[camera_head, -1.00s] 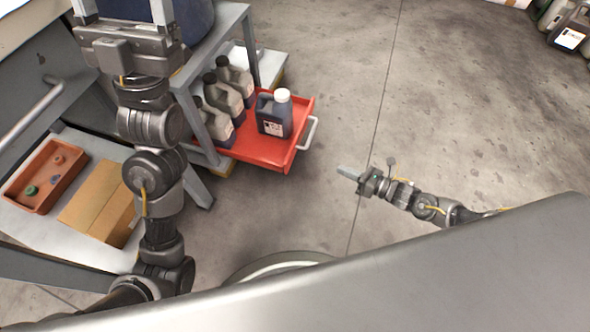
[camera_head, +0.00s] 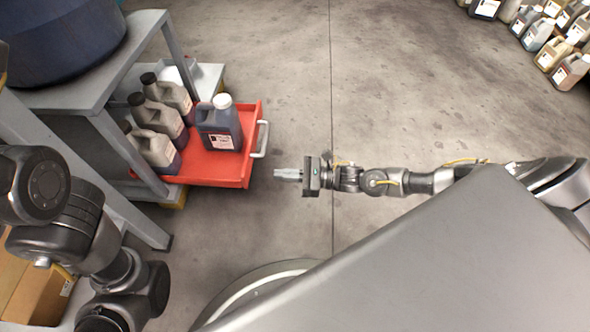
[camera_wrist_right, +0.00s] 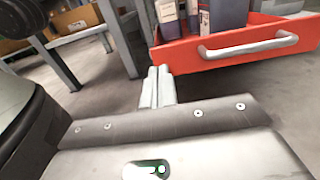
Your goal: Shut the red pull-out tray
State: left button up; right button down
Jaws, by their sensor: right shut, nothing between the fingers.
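The red pull-out tray (camera_head: 216,168) stands pulled out from under the grey bench at the left in the head view, with a pale handle (camera_head: 261,139) on its right side. Several jugs stand in it, one a dark jug with a white cap (camera_head: 219,124). My right gripper (camera_head: 278,174) is shut and empty, a little right of the tray's near corner and apart from it. In the right wrist view the tray front (camera_wrist_right: 185,56) and its handle (camera_wrist_right: 248,47) lie just beyond the shut fingers (camera_wrist_right: 157,86). My left gripper is out of view.
A grey bench (camera_head: 100,84) with a dark blue drum (camera_head: 60,40) stands at the left. More jugs (camera_head: 545,40) stand on the floor at the far right. The concrete floor right of the tray is clear. A cardboard box (camera_head: 35,295) is at the lower left.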

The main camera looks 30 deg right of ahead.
aim_at(246, 172)
jog(key=b+x, duration=0.3)
jog(key=x, duration=0.4)
jog(key=shift+f, duration=0.15)
jog(key=shift+w+a, duration=0.25)
jog(key=shift+a, duration=0.1)
jog(key=shift+a, duration=0.1)
